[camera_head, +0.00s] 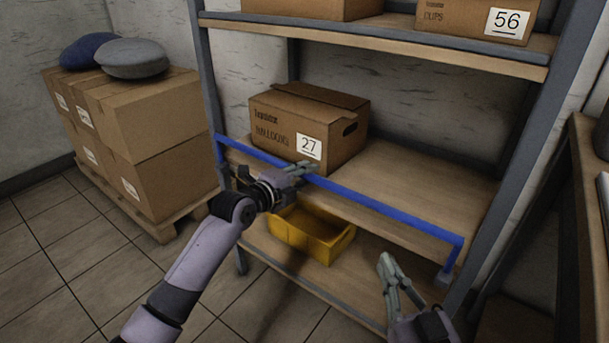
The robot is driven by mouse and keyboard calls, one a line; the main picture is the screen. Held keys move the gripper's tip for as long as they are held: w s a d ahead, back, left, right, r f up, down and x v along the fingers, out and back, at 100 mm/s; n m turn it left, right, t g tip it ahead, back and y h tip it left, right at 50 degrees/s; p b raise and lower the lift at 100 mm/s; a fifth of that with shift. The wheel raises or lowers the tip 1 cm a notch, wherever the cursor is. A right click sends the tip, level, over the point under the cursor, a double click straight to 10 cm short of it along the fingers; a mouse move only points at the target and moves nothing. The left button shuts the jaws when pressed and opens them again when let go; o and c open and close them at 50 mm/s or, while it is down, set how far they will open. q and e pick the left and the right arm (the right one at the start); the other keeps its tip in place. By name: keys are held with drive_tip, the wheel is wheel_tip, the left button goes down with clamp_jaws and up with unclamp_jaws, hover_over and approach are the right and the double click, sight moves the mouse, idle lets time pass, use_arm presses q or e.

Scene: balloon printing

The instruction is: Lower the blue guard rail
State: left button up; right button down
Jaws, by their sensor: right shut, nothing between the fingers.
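The blue guard rail (390,208) runs across the front of the middle shelf, raised above the shelf's edge. Its bent ends meet the rack near the left post and the right post. My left gripper (310,170) is at the rail's left half, overlapping it in the view, in front of the box marked 27. I cannot tell whether its fingers are closed around the rail or only beside it. My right gripper (386,258) is shut and empty, below the rail and left of its right end, apart from it.
The cardboard box marked 27 (280,135) stands on the middle shelf (435,185), which is bare to its right. A yellow bin (325,245) is on the lower shelf. Stacked boxes (160,115) on a pallet stand left. A table edge (585,200) is at the right.

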use_arm(q)
clamp_jaws()
drive_tip(key=shift+f, duration=0.1)
idle(0.5)
